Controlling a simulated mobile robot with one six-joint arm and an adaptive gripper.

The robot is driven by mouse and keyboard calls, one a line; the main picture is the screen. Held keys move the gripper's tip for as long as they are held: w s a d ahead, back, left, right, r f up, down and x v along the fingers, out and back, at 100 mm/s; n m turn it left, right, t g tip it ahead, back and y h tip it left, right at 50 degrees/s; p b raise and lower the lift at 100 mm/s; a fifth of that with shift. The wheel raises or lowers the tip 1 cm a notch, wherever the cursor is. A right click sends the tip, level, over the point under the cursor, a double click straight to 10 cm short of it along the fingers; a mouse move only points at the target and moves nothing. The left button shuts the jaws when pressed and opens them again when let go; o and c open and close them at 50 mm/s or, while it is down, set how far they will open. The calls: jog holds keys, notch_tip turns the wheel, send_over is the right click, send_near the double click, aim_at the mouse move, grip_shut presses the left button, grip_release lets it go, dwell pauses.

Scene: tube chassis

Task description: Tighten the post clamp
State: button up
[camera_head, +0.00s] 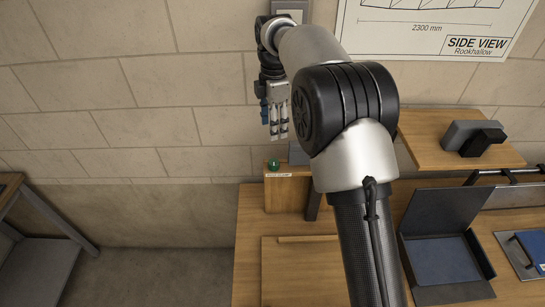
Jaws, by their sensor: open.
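A small green knob (273,164) sits on top of a wooden block (287,197) at the back left of the workbench. A pale label (278,175) is on the block just below the knob; its text is too small to read for sure. My gripper (279,137) points down above the knob, apart from it in the picture. It is open and I see nothing between its fingers. How far the gripper is from the knob in depth I cannot tell. My arm hides part of the bench right of the block.
The workbench (254,235) runs to the right. On it are an open dark case (446,262) and a blue item on a light sheet (535,247). A raised wooden shelf (425,135) holds grey and black blocks (474,137).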

aim_at(274, 161)
notch_tip(274, 161, down, 16)
jog(key=shift+r+b, duration=0.25)
jog(key=shift+b, duration=0.25)
jog(key=c, duration=1.1)
